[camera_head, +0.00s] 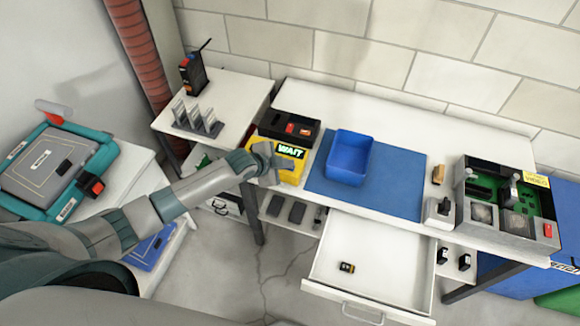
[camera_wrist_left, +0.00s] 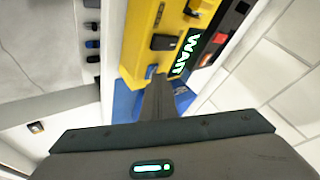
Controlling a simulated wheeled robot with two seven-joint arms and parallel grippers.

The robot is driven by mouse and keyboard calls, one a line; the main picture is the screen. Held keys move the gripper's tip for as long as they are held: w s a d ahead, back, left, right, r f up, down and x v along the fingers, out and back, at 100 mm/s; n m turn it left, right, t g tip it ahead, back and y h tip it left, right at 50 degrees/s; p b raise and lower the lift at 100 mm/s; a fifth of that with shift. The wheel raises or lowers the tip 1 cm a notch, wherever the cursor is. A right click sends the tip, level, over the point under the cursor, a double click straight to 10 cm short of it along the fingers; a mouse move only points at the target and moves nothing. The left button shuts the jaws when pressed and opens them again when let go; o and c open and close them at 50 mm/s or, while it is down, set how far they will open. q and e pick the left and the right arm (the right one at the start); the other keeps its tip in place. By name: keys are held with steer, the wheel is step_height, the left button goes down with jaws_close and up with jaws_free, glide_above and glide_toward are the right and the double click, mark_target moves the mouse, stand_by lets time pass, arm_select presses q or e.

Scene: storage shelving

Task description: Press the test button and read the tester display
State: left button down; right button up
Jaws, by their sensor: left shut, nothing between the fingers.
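The yellow-and-black tester (camera_head: 293,170) stands on the left part of the white workbench. Its display (camera_head: 291,151) reads "WAIT" in light letters on black, and the wrist view also shows this display (camera_wrist_left: 194,51). My left gripper (camera_head: 268,163) is shut and empty at the tester's yellow front, hiding part of it. In the left wrist view its closed fingers (camera_wrist_left: 156,84) reach to a small blue part (camera_wrist_left: 151,72) on the yellow face; I cannot tell whether they touch it. A dark block (camera_wrist_left: 163,42) sits beside it. I cannot tell which is the test button. My right gripper is out of view.
A blue bin (camera_head: 347,158) stands on a blue mat (camera_head: 398,181) right of the tester. An open drawer (camera_head: 345,285) with a small dark item juts out below. A green-board fixture (camera_head: 506,200) is at right. A teal-and-grey case (camera_head: 50,168) lies at far left.

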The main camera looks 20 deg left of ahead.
arm_select(q)
steer(key=shift+r, duration=0.1)
steer(key=shift+r+p, duration=0.7)
steer(key=shift+p, duration=0.05)
step_height(320, 180, up, 2)
steer(key=shift+r+p, duration=0.25)
steer(key=shift+p, duration=0.9)
steer(key=shift+r+p, duration=0.5)
steer(key=shift+r, duration=0.75)
